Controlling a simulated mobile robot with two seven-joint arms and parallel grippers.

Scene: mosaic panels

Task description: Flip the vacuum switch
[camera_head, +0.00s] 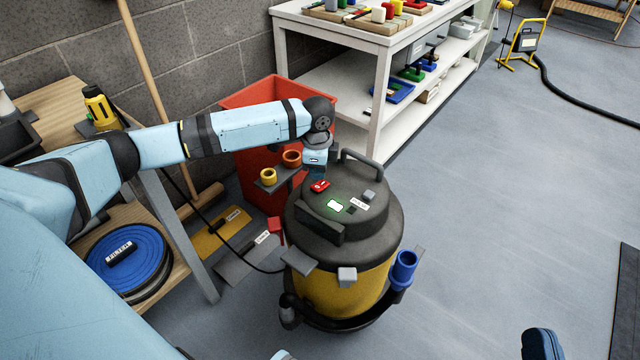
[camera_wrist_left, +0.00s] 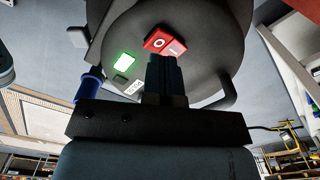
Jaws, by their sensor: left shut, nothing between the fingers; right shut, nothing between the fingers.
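The vacuum (camera_head: 345,290) is a yellow drum with a dark grey lid, standing on the floor. A red rocker switch (camera_head: 319,186) sits on its lid, near a lit green indicator (camera_head: 335,205). My left gripper (camera_head: 316,174) is shut and empty, pointing down at the lid just behind the switch. In the left wrist view, the closed fingertips (camera_wrist_left: 162,60) are right at the edge of the red switch (camera_wrist_left: 160,42); I cannot tell if they touch. The green indicator (camera_wrist_left: 125,62) glows there too.
A black handle (camera_head: 362,165) arches over the lid. A red bin (camera_head: 262,140) stands behind my left arm, and a white shelf unit (camera_head: 380,90) behind the vacuum. A wooden bench is at left.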

